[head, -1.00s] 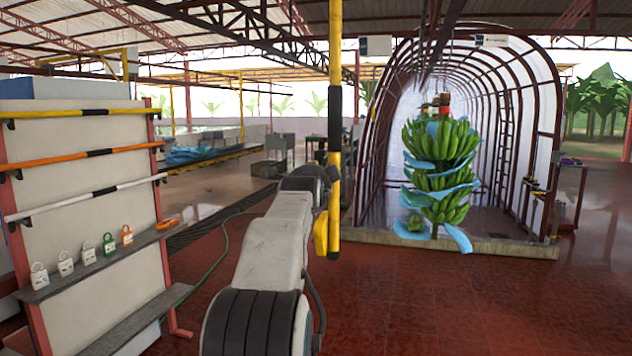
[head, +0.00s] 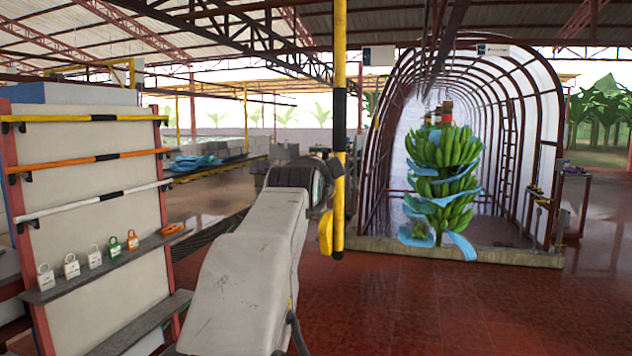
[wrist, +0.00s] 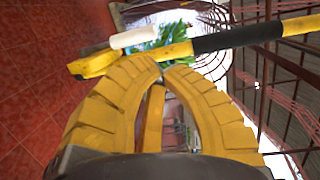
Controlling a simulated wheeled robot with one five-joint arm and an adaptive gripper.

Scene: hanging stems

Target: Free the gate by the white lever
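A yellow upright bar (head: 339,190) with black bands hangs in front of me; a yellow block (head: 326,232) shows beside its lower end. In the wrist view, turned sideways, the yellow-black bar (wrist: 235,38) crosses beyond my gripper (wrist: 163,66). A short white cylinder (wrist: 134,38), perhaps the white lever, lies beside the bar's thick yellow end (wrist: 95,66); I do not see it in the head view. In the head view my arm hides the gripper.
A rack at left carries yellow (head: 75,118), orange (head: 90,160) and white (head: 95,200) striped bars. Several padlocks (head: 95,256) stand on its shelf. A banana bunch (head: 443,175) with blue sheets hangs before an arched tunnel (head: 375,170). Red floor (head: 440,310) is clear at right.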

